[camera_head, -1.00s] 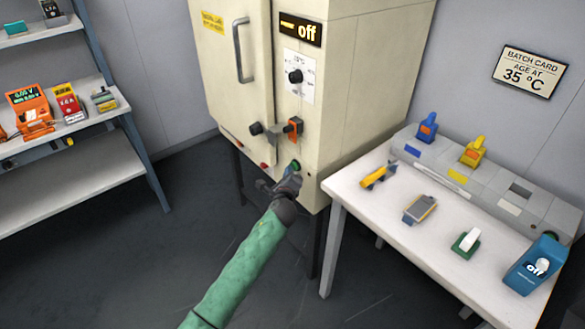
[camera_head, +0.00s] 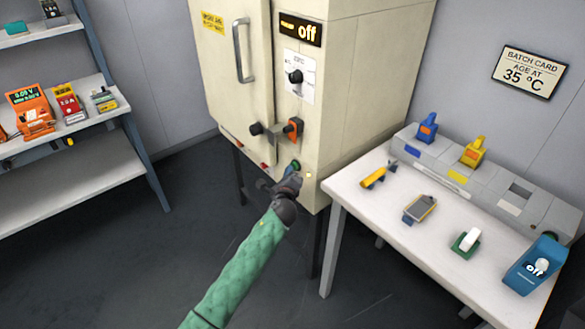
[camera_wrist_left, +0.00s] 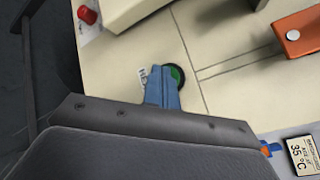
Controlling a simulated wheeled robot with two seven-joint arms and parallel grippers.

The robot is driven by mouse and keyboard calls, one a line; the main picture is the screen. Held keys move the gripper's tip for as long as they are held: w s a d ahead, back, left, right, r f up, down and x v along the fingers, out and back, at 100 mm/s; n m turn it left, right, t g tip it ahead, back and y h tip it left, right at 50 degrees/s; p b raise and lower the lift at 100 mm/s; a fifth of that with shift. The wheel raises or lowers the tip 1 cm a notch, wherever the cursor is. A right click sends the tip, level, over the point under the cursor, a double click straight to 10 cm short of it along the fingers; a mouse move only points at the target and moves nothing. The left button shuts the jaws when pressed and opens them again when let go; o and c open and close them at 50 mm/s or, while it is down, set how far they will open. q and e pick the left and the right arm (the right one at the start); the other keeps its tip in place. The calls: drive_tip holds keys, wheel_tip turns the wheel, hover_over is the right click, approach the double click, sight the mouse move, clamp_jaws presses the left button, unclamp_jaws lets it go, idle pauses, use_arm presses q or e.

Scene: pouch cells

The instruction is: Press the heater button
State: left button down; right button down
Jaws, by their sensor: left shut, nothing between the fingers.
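The heater button is a green button in a dark ring (camera_head: 296,164), low on the front of the cream oven cabinet (camera_head: 350,90). In the left wrist view the green button (camera_wrist_left: 178,74) is partly covered by my blue fingertips, beside a partly hidden label. My left gripper (camera_head: 291,172) is shut and empty, its tips at the button; it also shows in the left wrist view (camera_wrist_left: 166,82). The tips look to be touching the button, but I cannot tell how deep it is pressed. A small lamp (camera_head: 309,175) right of the button glows pale yellow. My right gripper is not in view.
Above the button are an orange switch (camera_head: 294,129), a dark knob (camera_head: 295,77) and a display reading "off" (camera_head: 300,30). A red button (camera_wrist_left: 87,15) sits nearby. A white table (camera_head: 345,190) with tools stands close on the right. A shelf (camera_head: 70,185) stands left.

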use_arm(q)
drive_tip(key=shift+s+a, duration=0.3)
drive_tip(key=shift+a, duration=0.1)
drive_tip(key=shift+p, duration=0.3)
drive_tip(key=s+a, duration=0.1)
drive_tip(key=s+a+p, duration=0.1)
drive_tip(key=a, duration=0.1)
drive_tip(key=s+a+p, duration=0.1)
drive_tip(key=shift+s+a, duration=0.25)
drive_tip(key=shift+a, duration=0.15)
idle(0.4)
